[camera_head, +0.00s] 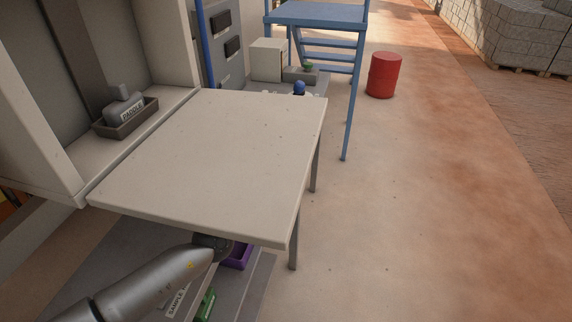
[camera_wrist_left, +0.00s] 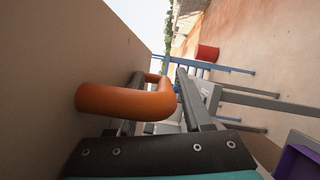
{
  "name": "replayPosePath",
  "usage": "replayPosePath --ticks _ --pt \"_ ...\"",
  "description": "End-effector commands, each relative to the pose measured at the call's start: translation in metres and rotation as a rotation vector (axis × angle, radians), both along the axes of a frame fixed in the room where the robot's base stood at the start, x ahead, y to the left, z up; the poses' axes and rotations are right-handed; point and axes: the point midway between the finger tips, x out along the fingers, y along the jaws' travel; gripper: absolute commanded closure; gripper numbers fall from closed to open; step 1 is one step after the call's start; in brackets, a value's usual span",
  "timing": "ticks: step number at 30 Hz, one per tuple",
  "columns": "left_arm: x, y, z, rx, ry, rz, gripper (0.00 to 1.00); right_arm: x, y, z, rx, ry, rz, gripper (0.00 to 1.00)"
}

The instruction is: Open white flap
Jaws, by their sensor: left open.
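The white flap (camera_head: 215,155) is a broad pale panel. In the head view it lies about level, reaching out from the front of the pale cabinet (camera_head: 180,45). In the left wrist view its pale face (camera_wrist_left: 65,65) fills the left side, with an orange handle (camera_wrist_left: 125,101) on it. My left arm goes under the flap's near edge, so its gripper is hidden in the head view. In the left wrist view my left gripper (camera_wrist_left: 162,74) is open, with its fingers at the handle. I cannot tell whether they touch it. My right gripper is not in view.
A grey tray (camera_head: 128,124) with a grey paddle block (camera_head: 122,104) sits inside the cabinet. Dark posts (camera_head: 294,242) show below the flap, and a purple bin (camera_head: 240,257) beneath it. A blue stand (camera_head: 318,14) and red drum (camera_head: 384,75) are behind.

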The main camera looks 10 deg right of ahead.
Motion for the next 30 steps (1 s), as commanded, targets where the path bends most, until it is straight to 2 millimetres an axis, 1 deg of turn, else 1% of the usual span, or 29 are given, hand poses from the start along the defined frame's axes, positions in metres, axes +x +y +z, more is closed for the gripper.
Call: replayPosePath --ticks 1,4,8,13,21,25,30 --pt "0.0 0.0 0.003 -0.005 -0.005 0.001 0.5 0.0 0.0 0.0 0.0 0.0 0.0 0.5" --pt "-0.003 0.003 0.002 -0.004 -0.004 0.0 0.5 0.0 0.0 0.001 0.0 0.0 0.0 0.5" --pt "-0.015 0.014 0.001 -0.003 -0.004 0.001 0.5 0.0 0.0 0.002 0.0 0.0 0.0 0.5" --pt "-0.04 0.037 -0.004 -0.001 -0.003 0.001 0.5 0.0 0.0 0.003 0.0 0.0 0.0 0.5" --pt "-0.079 0.072 -0.011 0.001 -0.002 0.0 0.5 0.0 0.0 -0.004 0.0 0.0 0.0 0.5" --pt "-0.095 0.085 -0.014 0.001 -0.001 0.0 0.5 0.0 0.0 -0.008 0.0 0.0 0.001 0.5" --pt "-0.107 0.097 -0.016 0.001 0.0 0.0 0.5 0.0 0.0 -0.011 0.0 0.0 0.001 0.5"
